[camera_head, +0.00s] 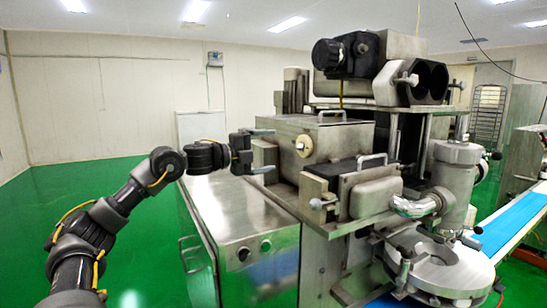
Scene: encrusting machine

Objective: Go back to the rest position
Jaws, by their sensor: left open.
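The steel encrusting machine (335,235) fills the middle and right of the view. My left arm comes in from the lower left and stretches toward it. My left gripper (268,151) is open, with its two fingers apart, one above the other. It is at the left side of the machine's upper steel box (322,140), over the lower cabinet top (235,205). I see nothing held between the fingers. Whether the fingers touch the box cannot be told. My right gripper is not in view.
A blue conveyor belt (515,222) runs at the right of the machine. A round steel plate (450,270) sticks out at the machine's front. The green floor (140,235) at the left is open. A wheeled rack (487,115) stands at the back right.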

